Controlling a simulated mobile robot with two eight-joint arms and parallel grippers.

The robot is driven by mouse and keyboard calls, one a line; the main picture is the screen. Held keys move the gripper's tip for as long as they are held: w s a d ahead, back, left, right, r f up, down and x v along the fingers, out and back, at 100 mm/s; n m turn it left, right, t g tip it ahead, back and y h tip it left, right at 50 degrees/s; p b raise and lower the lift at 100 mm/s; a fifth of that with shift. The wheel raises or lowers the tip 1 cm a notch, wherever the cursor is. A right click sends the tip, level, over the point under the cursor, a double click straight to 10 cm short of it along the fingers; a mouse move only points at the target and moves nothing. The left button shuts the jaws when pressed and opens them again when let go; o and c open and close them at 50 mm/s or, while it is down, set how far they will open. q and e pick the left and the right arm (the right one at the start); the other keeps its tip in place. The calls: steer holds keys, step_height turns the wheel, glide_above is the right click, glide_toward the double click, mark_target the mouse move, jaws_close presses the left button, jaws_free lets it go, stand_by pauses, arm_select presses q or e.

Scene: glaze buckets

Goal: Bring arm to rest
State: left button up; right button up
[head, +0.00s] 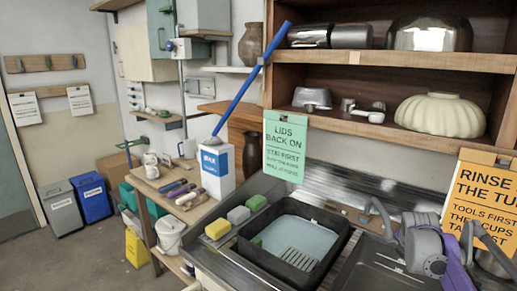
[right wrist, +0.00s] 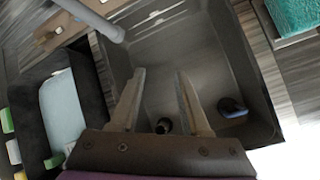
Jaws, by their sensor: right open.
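My right arm (head: 425,252), grey and purple, reaches in at the lower right of the head view, beside the sink. Its fingertips are not clear there. In the right wrist view my right gripper (right wrist: 159,74) is open, its two fingers spread with nothing between them. It points over the empty-looking part of the dark sink basin (right wrist: 205,55). A blue object (right wrist: 232,107) lies in the basin, to the right of the fingers. My left gripper is in neither view.
A black tub (head: 247,247) of pale water sits left of the basin, with several sponges (head: 238,215) beside it. A tap (head: 377,215) and an orange sign (head: 482,205) stand near my right arm. Wooden shelves (head: 390,60) hang above.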

steer(key=s+a+f+m+y, duration=0.2)
steer(key=s+a+f+m, duration=0.1)
steer(key=s+a+m, duration=0.95)
steer(key=s+a+f+m+y, duration=0.1)
steer(key=s+a+f+m, duration=0.4)
steer(key=s+a, duration=0.2)
steer(key=s+a+f+m+y, duration=0.1)
steer(key=s+a+f+m, duration=0.3)
steer(key=s, duration=0.7)
steer(key=a+f, duration=0.2)
steer(key=a, duration=0.1)
steer(key=shift+s+a+m, duration=0.15)
steer(key=shift+s+m, duration=0.2)
